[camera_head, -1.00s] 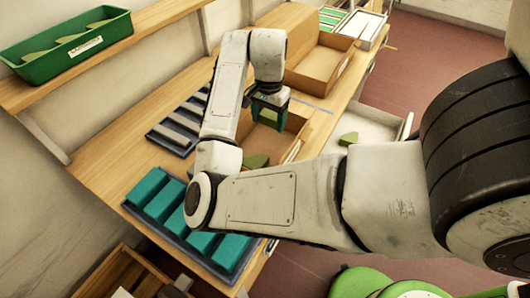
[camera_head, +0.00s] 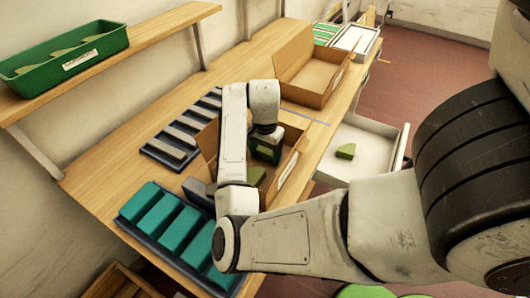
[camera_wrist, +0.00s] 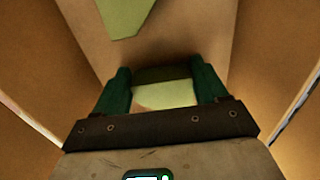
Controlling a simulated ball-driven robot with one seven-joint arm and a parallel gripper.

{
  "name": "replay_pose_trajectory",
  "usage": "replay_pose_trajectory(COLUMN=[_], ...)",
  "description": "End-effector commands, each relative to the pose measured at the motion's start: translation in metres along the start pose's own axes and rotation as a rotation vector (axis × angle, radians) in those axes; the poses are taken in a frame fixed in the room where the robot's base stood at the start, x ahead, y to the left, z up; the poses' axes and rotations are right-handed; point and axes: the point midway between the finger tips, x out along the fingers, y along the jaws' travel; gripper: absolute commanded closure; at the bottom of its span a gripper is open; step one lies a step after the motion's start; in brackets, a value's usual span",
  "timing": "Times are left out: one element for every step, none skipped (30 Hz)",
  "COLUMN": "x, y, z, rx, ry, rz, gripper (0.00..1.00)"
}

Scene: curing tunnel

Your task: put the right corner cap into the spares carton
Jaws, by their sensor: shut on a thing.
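My gripper (camera_head: 264,153) is down inside the near open brown carton (camera_head: 289,170), which has a pale label on its front side. In the wrist view my gripper (camera_wrist: 163,90) is shut on a pale green corner cap (camera_wrist: 166,95), held between its dark green fingers. The carton walls rise on both sides. A second green cap (camera_wrist: 122,14) lies on the carton floor ahead of the fingers; it also shows in the head view (camera_head: 256,176). Whether the held cap touches the floor, I cannot tell.
A larger open carton (camera_head: 311,72) stands farther along the bench. A white drawer (camera_head: 372,137) at right holds another green cap (camera_head: 345,151). Trays of grey bars (camera_head: 186,131) and teal blocks (camera_head: 166,223) lie left of the carton. A green bin (camera_head: 62,52) sits on the shelf.

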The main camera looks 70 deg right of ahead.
Motion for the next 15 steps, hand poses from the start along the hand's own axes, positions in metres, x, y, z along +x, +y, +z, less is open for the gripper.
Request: replay_pose_trajectory(x=[0.0015,0.0025,0.0036,0.0031,0.0028,0.0027,0.0027,0.0027,0.0027,0.0027,0.0027,0.0026,0.0026,0.0026,0.0026], y=[0.0001,0.0001,0.0001,-0.0001,-0.0001,-0.0001,-0.0001,-0.0001,-0.0001,-0.0001,0.0,0.0,0.0,0.0,-0.0001], z=[-0.0001,-0.0001,-0.0001,0.0,0.0,-0.0001,-0.0001,-0.0001,-0.0001,-0.0001,-0.0001,-0.0001,-0.0001,-0.0001,-0.0001], rx=[0.0,0.0,0.0,0.0,0.0,0.0,0.0,0.0,0.0,0.0,0.0,0.0,0.0,0.0,0.0], ry=[0.0,0.0,0.0,0.0,0.0,0.0,0.0,0.0,0.0,0.0,0.0,0.0,0.0,0.0,0.0], rz=[0.0,0.0,0.0,0.0,-0.001,-0.001,-0.001,0.0,0.0,0.0,0.0,0.0,0.0,0.0,0.0], gripper=[0.56,0.56,0.56,0.26,0.23,0.19,0.16,0.13,0.1,0.07,0.04,0.02,0.02,0.02,0.02])
